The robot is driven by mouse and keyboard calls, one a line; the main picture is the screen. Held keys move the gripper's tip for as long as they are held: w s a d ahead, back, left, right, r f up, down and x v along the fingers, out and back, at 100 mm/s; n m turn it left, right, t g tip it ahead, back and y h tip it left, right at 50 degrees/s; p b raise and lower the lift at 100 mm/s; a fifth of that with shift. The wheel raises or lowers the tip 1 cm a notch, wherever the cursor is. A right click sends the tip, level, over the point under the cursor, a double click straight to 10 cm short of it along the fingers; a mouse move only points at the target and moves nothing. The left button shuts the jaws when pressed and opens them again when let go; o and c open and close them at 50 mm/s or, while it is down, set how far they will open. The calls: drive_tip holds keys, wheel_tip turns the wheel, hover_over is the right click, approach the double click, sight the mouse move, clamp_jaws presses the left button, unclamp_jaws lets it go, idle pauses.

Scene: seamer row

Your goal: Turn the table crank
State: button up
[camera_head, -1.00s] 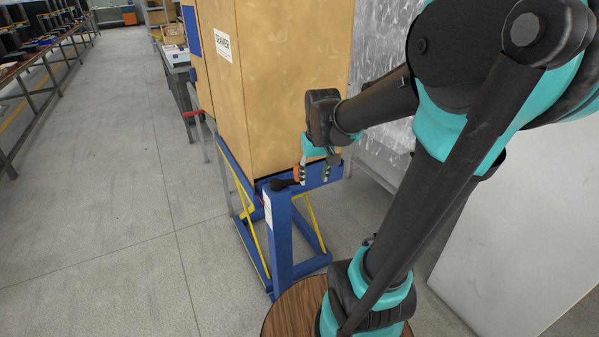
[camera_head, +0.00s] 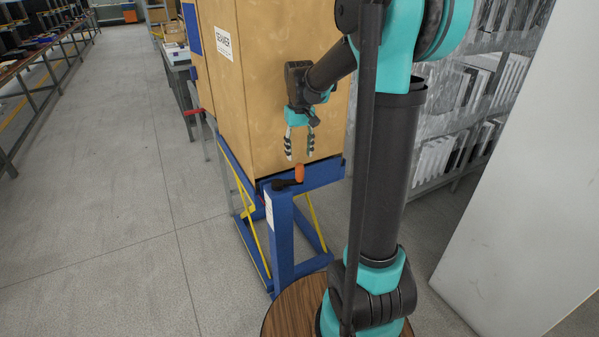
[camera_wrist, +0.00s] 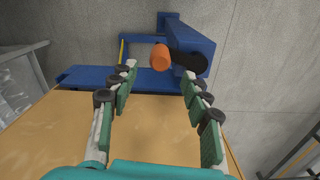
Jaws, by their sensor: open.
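The table crank has a black arm (camera_head: 285,184) on top of a blue post and an upright orange handle (camera_head: 299,173). In the wrist view the orange handle (camera_wrist: 160,57) shows ahead of the fingertips, between their lines, and the black hub (camera_wrist: 190,62) lies to its right. My gripper (camera_head: 299,158) is open and empty, pointing down just above the handle and apart from it. Its fingers (camera_wrist: 157,72) are spread in the wrist view. The blue lift table (camera_head: 322,177) carries a large tan box (camera_head: 285,90) labelled as a seamer.
The tan box stands close behind my gripper. A red-handled lever (camera_head: 194,112) is at the table's far left side. Shelving (camera_head: 465,100) and a pale panel (camera_head: 510,190) stand to the right. The floor (camera_head: 110,200) on the left is clear.

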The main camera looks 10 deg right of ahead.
sight(300, 164)
wheel_tip(300, 164, down, 8)
drive_tip(key=shift+f, duration=0.25)
drive_tip(key=shift+c, duration=0.4)
clamp_jaws()
